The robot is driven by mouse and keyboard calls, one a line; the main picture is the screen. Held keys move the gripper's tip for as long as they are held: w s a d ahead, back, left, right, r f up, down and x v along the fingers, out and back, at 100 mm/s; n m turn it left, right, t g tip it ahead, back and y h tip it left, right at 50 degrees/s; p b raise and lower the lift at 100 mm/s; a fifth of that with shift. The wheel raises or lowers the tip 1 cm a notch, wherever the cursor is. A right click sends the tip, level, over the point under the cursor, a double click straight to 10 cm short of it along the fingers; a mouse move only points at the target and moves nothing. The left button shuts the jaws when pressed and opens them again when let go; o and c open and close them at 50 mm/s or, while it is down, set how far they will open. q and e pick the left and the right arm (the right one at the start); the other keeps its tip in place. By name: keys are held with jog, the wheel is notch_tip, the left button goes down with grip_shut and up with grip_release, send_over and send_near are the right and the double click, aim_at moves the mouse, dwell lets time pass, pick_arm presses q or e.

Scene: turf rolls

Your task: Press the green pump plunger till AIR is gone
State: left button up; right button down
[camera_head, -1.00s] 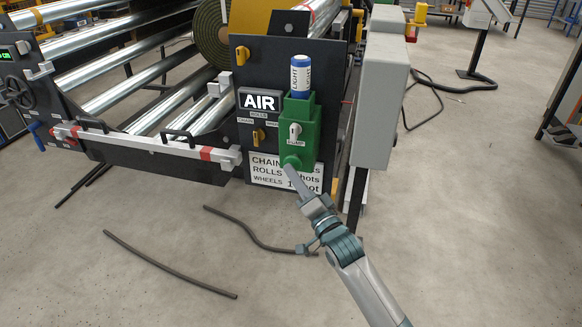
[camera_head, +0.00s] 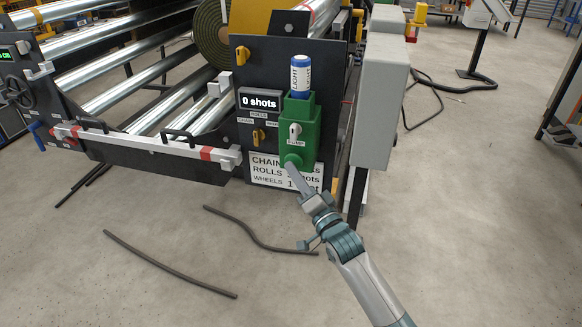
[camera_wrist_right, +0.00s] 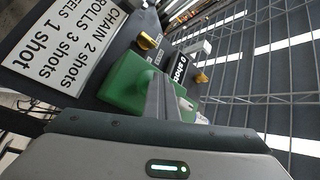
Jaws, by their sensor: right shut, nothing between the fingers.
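The green pump (camera_head: 301,120) is mounted on a dark panel, with a round green plunger (camera_head: 292,160) low on its front. The small display (camera_head: 260,101) beside it reads "0 shots". My right gripper (camera_head: 290,169) is shut and empty, its fingertips at the plunger's lower edge; I cannot tell whether they touch it. In the right wrist view, the shut fingers (camera_wrist_right: 158,100) lie in front of the green pump body (camera_wrist_right: 128,82) and partly cover it. The display (camera_wrist_right: 178,72) shows just beyond them. My left gripper is out of view.
A blue-and-white bottle labelled LIGHT (camera_head: 299,77) stands in the pump's top. A white sign (camera_head: 270,172) lists shots for chain, rolls and wheels. A grey box (camera_head: 380,100) stands to the right. Black hose pieces (camera_head: 170,264) lie on the open floor.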

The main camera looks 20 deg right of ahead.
jog(key=shift+w+d+r, duration=0.1)
jog(key=shift+w+d, duration=0.1)
dwell(0.4)
jog(key=shift+s, duration=0.1)
jog(key=s+a+p, duration=0.2)
jog(key=shift+s, duration=0.3)
dwell(0.5)
jog(key=shift+s+p, duration=0.1)
jog(key=shift+p, duration=0.2)
jog(key=s+a+p, duration=0.1)
jog(key=s, duration=0.1)
jog(key=s+a+p, duration=0.1)
jog(key=s, duration=0.1)
jog(key=shift+a, duration=0.4)
